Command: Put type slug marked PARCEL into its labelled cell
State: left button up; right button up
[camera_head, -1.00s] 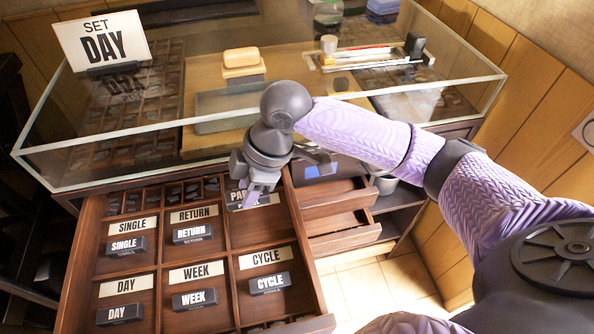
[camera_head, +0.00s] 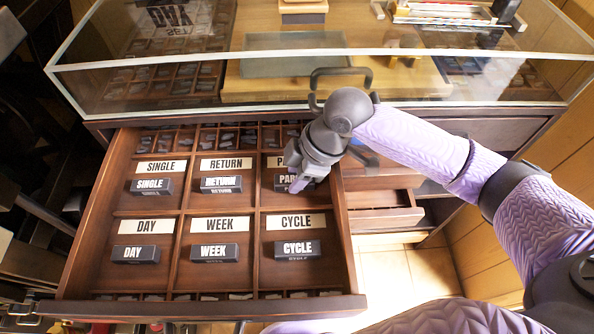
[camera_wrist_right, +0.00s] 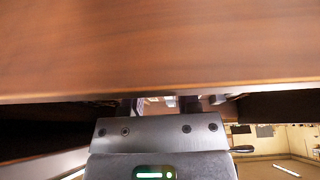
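The PARCEL slug (camera_head: 286,183) is a dark block with white letters, only partly visible. It lies in the top right cell of the open drawer, below a white label (camera_head: 285,162); only the first letters of both show. My right gripper (camera_head: 301,183) is over that cell and covers the right part of slug and label. In the right wrist view the two fingers of my right gripper (camera_wrist_right: 160,104) stand apart with a gap between them; no slug is seen in it. Whether the fingers touch the slug is hidden. My left gripper is out of view.
Slugs marked SINGLE (camera_head: 151,185), RETURN (camera_head: 221,184), DAY (camera_head: 136,254), WEEK (camera_head: 214,252) and CYCLE (camera_head: 293,249) lie in matching cells. Wooden dividers and the drawer front (camera_head: 200,308) surround them. A glass case (camera_head: 300,57) stands behind. Brown wood fills the upper right wrist view.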

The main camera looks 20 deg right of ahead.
jog(key=o, duration=0.3)
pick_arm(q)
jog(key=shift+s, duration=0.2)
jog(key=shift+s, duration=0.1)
pick_arm(e)
jog(key=shift+r, duration=0.15)
pick_arm(q)
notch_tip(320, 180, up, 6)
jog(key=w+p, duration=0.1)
jog(key=p, duration=0.5)
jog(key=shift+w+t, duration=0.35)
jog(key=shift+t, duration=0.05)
pick_arm(e)
jog(key=v, duration=1.2)
